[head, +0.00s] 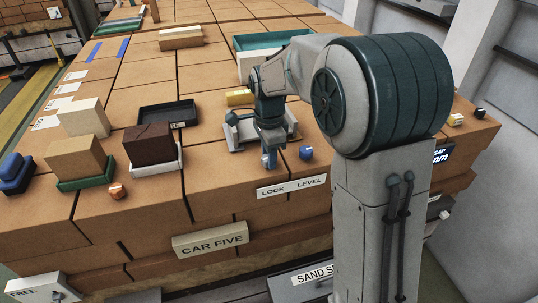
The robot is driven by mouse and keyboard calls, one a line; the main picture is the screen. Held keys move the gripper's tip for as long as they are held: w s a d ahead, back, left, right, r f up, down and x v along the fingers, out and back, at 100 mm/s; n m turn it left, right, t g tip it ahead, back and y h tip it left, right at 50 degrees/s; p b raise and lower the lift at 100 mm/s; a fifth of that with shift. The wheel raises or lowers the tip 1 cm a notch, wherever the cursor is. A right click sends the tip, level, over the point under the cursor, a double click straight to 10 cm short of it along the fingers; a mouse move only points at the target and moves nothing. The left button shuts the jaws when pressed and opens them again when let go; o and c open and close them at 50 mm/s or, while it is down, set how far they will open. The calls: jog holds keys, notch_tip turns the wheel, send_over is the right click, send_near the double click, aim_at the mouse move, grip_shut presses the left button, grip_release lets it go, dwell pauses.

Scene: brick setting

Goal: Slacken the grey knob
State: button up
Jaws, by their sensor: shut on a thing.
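My gripper (268,160) points down at the front edge of the brick stack, just above the word LOCK on a white label (291,187). It is shut on the grey knob, which is mostly hidden between the fingers. A blue knob (306,153) stands just to the right of the gripper, above the word LEVEL, apart from the fingers. Which way the grey knob is turned cannot be made out.
A grey fixture (293,122) with a yellow block (240,97) stands behind the gripper. To the left are a dark brown brick (148,143) on a white tray, a black tray (167,115) and an orange knob (117,190). A teal tray (272,39) lies at the back.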

jog(key=n, duration=0.4)
jog(key=shift+w+n+b, duration=0.1)
jog(key=shift+n+b, duration=0.2)
jog(key=shift+b, duration=0.1)
jog(key=n, duration=0.3)
jog(key=shift+n, duration=0.3)
jog(key=n, duration=0.4)
jog(key=shift+a+n+b, duration=0.1)
jog(key=shift+n+b, duration=0.2)
jog(key=shift+b, duration=0.1)
jog(key=n, duration=0.3)
jog(key=shift+w+n, duration=0.1)
jog(key=shift+n, duration=0.2)
jog(key=n, duration=0.7)
jog(key=shift+a+r, duration=0.1)
jog(key=shift+a, duration=0.05)
jog(key=n, duration=0.4)
jog(key=shift+a+n+p, duration=0.1)
jog(key=shift+n+p, duration=0.3)
jog(key=shift+n, duration=1.6)
